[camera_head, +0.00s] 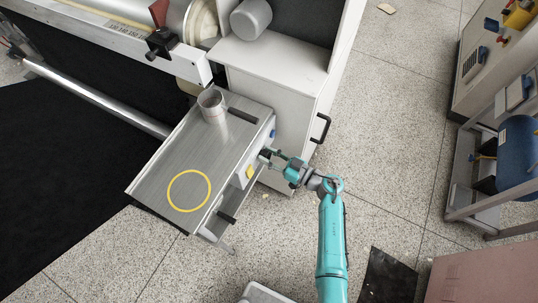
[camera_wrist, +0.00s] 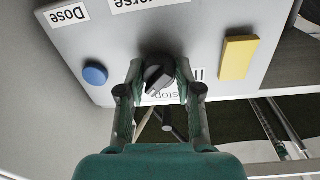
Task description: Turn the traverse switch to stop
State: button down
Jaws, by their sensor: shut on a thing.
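The traverse switch is a black rotary knob (camera_wrist: 158,74) on a light grey panel (camera_wrist: 205,30) in the wrist view. Upside-down lettering ending in "verse" is above it, and a partly hidden "stop" label (camera_wrist: 163,97) and a "II" mark are beside it. My gripper (camera_wrist: 158,80) has one finger on each side of the knob and is shut on it. In the head view my gripper (camera_head: 268,156) reaches the panel at the right side of the metal table; the knob itself is too small to make out there.
A blue button (camera_wrist: 95,75) and a yellow block (camera_wrist: 238,57) flank the switch. In the head view, a metal table (camera_head: 165,165) holds a short cylinder (camera_head: 212,108). A white cabinet (camera_head: 275,75) with a black handle (camera_head: 321,128) stands behind.

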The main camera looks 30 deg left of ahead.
jog(key=n, duration=0.5)
jog(key=shift+f+n, duration=0.1)
jog(key=shift+n, duration=2)
jog(key=c, duration=0.8)
grip_release()
jog(key=d, duration=0.8)
jog(key=s+d, duration=0.1)
jog(key=d, duration=0.3)
jog(key=shift+f, duration=0.25)
